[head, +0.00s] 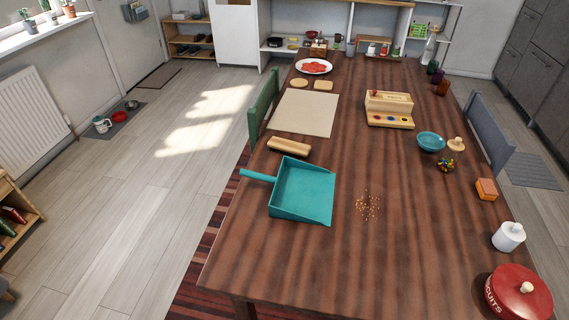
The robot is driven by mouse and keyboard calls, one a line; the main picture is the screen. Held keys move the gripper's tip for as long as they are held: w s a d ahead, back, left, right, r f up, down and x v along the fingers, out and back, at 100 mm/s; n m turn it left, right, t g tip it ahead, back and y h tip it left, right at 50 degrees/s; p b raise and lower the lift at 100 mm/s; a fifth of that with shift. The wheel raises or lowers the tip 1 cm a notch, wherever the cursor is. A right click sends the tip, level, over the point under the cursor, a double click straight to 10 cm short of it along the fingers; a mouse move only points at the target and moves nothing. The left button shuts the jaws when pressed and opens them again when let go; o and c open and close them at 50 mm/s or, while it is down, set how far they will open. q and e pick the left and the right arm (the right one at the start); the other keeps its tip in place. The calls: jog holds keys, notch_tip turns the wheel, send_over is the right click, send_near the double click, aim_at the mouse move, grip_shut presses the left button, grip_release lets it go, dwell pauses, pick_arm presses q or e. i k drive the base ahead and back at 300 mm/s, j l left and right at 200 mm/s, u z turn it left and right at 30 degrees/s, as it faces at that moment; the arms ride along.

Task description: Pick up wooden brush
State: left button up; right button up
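A light wooden bar (289,146), which looks like the wooden brush, lies on the dark wooden table (345,265) near its left edge. It lies slightly tilted in the picture, just behind the teal dustpan (303,192). Any bristles are too small or hidden to make out. The dustpan's handle points left, past the table edge. Neither of my grippers shows in the head view.
Crumbs (367,206) lie right of the dustpan. A beige mat (304,112) is behind the bar, and a green chair (264,106) stands at the left edge. A teal bowl (431,141), sponge (487,189) and red biscuit tin (517,293) line the right. The front middle is clear.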

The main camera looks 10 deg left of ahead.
aim_at(299, 149)
jog(key=k+z, duration=0.1)
jog(key=z, duration=0.7)
jog(key=k+z, duration=0.15)
jog(key=z, duration=0.25)
jog(key=j, duration=1.15)
jog(key=k+j, duration=0.1)
jog(key=j, duration=2.2)
jog(key=k+z, duration=0.05)
